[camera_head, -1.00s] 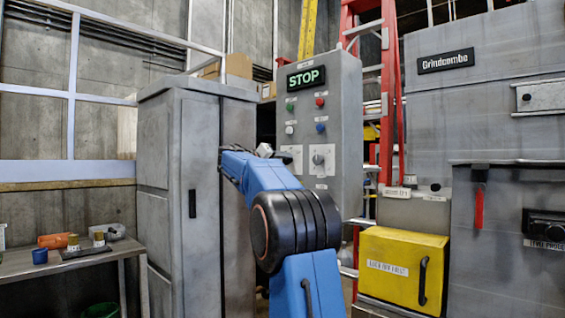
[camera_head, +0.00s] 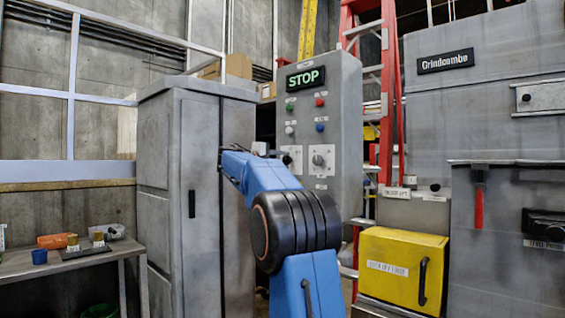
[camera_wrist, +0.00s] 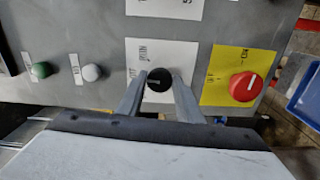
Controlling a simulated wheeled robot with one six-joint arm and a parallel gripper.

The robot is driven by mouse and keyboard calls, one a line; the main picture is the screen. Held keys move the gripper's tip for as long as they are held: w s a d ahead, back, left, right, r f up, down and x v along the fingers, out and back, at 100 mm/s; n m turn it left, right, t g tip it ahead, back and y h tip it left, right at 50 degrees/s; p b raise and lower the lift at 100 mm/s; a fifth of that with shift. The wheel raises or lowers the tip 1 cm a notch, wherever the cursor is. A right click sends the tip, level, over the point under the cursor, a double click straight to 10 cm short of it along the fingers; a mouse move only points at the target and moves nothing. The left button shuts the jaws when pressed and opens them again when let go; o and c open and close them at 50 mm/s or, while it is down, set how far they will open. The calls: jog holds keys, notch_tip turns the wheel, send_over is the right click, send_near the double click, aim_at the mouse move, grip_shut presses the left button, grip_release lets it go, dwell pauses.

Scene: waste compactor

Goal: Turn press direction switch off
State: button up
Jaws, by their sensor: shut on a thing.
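The grey control panel (camera_head: 335,95) stands in the middle of the head view with a lit STOP display, coloured buttons and two rotary switches on white plates. In the wrist view, a black round switch knob (camera_wrist: 158,80) on a white plate is between my gripper's (camera_wrist: 159,82) two grey fingers, which are shut on it. It appears to be the left rotary switch (camera_head: 292,153) in the head view. In the head view my blue arm reaches to the panel's left edge and my fingers are hardly visible.
A white button (camera_wrist: 91,72) and green button (camera_wrist: 41,70) are left of the knob in the wrist view. A red switch (camera_wrist: 245,86) on a yellow plate is close on its right. A grey cabinet (camera_head: 185,200) stands left of the panel; a yellow box (camera_head: 390,270) is lower right.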

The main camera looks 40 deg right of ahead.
jog(key=shift+n, duration=0.5)
jog(key=o, duration=1)
jog(key=shift+w, duration=0.1)
jog(key=shift+o, duration=0.2)
jog(key=s+a, duration=0.1)
jog(key=a, duration=1.6)
jog(key=shift+s+a, duration=0.2)
jog(key=shift+s+f, duration=0.1)
jog(key=shift+f, duration=0.05)
